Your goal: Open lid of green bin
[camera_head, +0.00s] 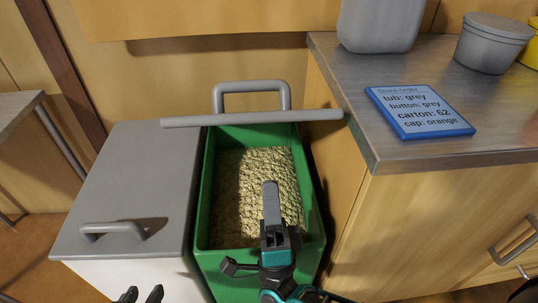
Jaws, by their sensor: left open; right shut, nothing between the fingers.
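The green bin (203,215) stands in the middle, its top uncovered, showing pale grainy fill (238,180) inside. Its grey lid (250,118) is raised at the back of the bin, seen nearly edge-on. The lid's grey loop handle (252,86) shows beyond that edge. My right gripper (270,186) is shut and empty, over the open bin, in front of the lid and apart from it in the picture. My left gripper (141,294) is open at the bottom edge, in front of the white bin; only its dark fingertips show.
A white bin (125,278) with a shut grey lid (135,180) stands left of the green bin. A drawer handle (515,240) juts out below.

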